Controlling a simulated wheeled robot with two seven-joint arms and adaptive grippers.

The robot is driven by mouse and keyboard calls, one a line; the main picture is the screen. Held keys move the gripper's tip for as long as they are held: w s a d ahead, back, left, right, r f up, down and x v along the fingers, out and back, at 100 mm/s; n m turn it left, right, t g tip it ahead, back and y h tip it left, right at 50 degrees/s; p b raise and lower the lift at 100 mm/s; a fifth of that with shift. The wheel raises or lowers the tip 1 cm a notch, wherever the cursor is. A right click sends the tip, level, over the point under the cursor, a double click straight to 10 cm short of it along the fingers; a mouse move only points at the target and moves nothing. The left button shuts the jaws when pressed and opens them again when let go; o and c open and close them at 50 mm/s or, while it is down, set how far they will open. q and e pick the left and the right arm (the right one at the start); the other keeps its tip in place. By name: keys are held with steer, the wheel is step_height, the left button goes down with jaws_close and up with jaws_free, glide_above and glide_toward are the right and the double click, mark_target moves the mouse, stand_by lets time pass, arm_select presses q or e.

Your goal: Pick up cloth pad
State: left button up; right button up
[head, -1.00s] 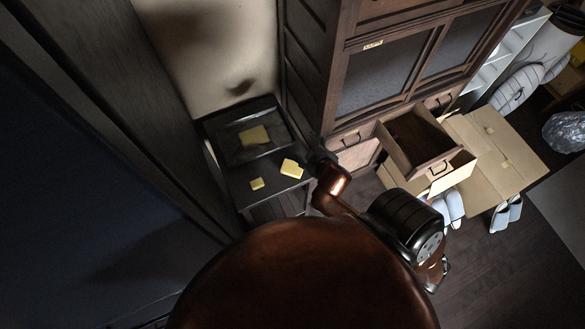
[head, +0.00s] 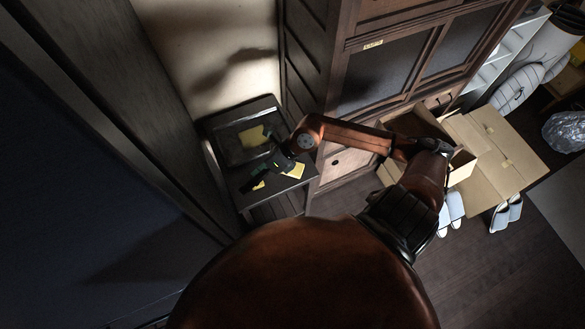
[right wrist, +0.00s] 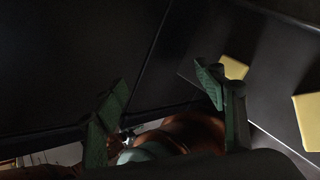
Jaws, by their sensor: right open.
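Pale yellow pads lie on a small dark table (head: 295,193). The larger pad (head: 296,171) is right of my right gripper in the head view, partly covered by it. The smaller pad (head: 259,185) is mostly hidden by the gripper. In the right wrist view the small pad (right wrist: 234,68) shows beyond the right-hand finger, and the larger pad (right wrist: 308,118) is at the right edge. I cannot tell which is the cloth pad. My right gripper (head: 254,184) is over the table, open and empty, its fingers (right wrist: 165,85) spread apart. My left gripper is out of view.
A dark framed panel (head: 221,141) at the table's back shows another yellow patch (head: 253,136), perhaps a reflection. A wall stands behind. Slippers (head: 507,213) lie on the floor.

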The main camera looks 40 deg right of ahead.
steer(key=s+d+f+n+g+h, duration=0.15)
steer(key=d+f+h, duration=0.35)
steer(key=d, duration=0.5)
steer(key=h, duration=0.3)
glide_above(297, 172)
steer(key=w, duration=0.2)
steer(key=shift+d+f+g, duration=0.1)
steer(key=shift+f+g, duration=0.35)
steer(key=shift+d+f, duration=0.2)
steer(key=shift+f, duration=1)
steer(key=f, duration=0.1)
steer(key=f+b, duration=0.1)
steer(key=f, duration=0.3)
steer(key=shift+w+a+f+b, duration=0.2)
steer(key=shift+w+b, duration=0.05)
steer(key=shift+b, duration=0.05)
steer(key=shift+r, duration=0.1)
steer(key=shift+c, duration=0.5)
steer(key=c, duration=1)
